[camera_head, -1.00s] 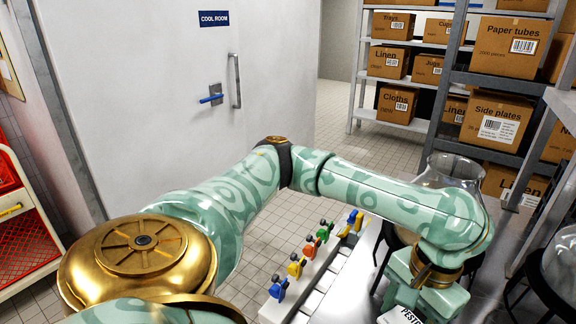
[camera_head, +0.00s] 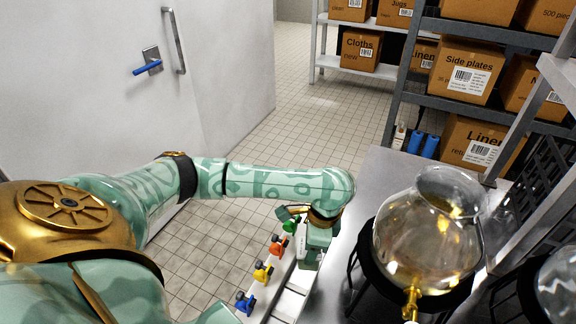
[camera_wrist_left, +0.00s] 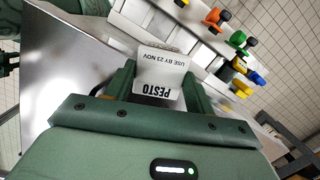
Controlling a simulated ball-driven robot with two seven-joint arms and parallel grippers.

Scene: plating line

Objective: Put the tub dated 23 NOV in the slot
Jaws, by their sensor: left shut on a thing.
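The tub (camera_wrist_left: 160,72) shows in the left wrist view with a white label reading PESTO and USE BY 23 NOV, upside down in the picture. My left gripper (camera_wrist_left: 158,88) is shut on it, one finger on each side. In the head view my left gripper (camera_head: 308,258) points down over the far part of a white slotted rail (camera_head: 290,298), and the tub is mostly hidden there. The rail's pale compartments (camera_wrist_left: 155,20) lie just beyond the tub in the wrist view. I cannot tell whether the tub touches the rail. My right gripper is not in view.
Blue (camera_head: 245,302), yellow (camera_head: 263,273), red (camera_head: 279,245) and green (camera_head: 290,224) clip-like pieces line the rail's left side. A large glass vessel (camera_head: 425,250) stands right of the gripper on the steel counter (camera_head: 375,180). Boxed shelves (camera_head: 465,75) stand behind.

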